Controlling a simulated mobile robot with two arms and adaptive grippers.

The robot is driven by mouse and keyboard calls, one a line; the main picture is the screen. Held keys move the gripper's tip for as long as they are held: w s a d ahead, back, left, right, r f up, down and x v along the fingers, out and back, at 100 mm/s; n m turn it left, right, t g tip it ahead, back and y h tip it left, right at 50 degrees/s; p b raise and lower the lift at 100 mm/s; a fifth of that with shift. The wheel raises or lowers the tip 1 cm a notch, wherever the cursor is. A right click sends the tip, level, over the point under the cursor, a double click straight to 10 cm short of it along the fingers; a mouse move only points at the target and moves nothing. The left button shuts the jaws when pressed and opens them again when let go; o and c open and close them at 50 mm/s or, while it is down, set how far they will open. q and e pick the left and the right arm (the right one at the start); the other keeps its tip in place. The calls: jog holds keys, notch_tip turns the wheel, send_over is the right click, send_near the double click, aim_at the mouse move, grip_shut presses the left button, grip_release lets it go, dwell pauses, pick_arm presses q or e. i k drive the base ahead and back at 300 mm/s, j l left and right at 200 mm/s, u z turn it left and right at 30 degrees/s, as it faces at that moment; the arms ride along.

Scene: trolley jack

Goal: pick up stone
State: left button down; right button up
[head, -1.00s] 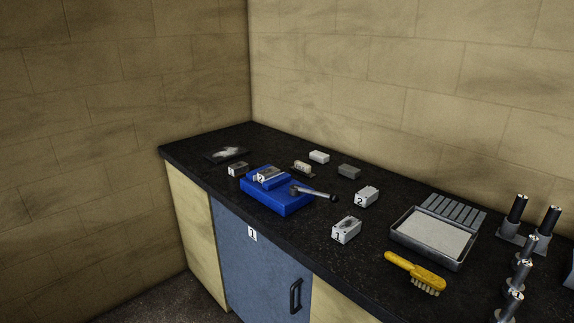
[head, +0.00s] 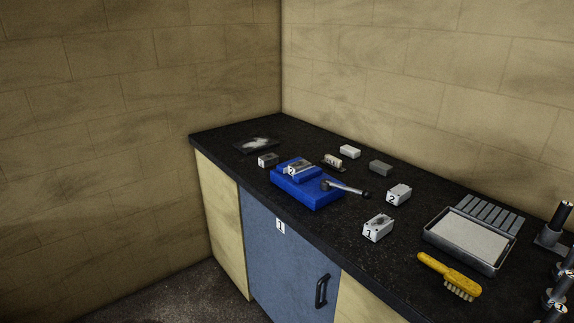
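Several small blocks lie on the black worktop (head: 300,232), and I cannot tell for sure which one is the stone. A plain white block (head: 350,151) lies at the back near the wall. A plain dark grey block (head: 380,168) lies to its right and a little nearer. A small pale piece on a dark base (head: 333,161) lies left of these, behind the blue fixture. All of them stand free of any gripper. Neither of my grippers is in view.
A blue fixture (head: 322,200) with a lever holds a block marked 2. Other marked blocks (head: 378,228) (head: 399,194) stand right of it. A grey tray (head: 432,236), a yellow brush (head: 440,268) and dark cylinders (head: 556,222) are farther right. A dark plate (head: 243,148) lies far left.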

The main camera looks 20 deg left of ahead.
aim_at(350, 152)
jog(key=z, duration=0.65)
jog(key=j+z, duration=0.45)
jog(key=k+j+z, duration=0.15)
jog(key=j+z, duration=0.25)
jog(key=k+j+z, duration=0.15)
jog(key=j+z, duration=0.3)
jog(key=j, duration=0.1)
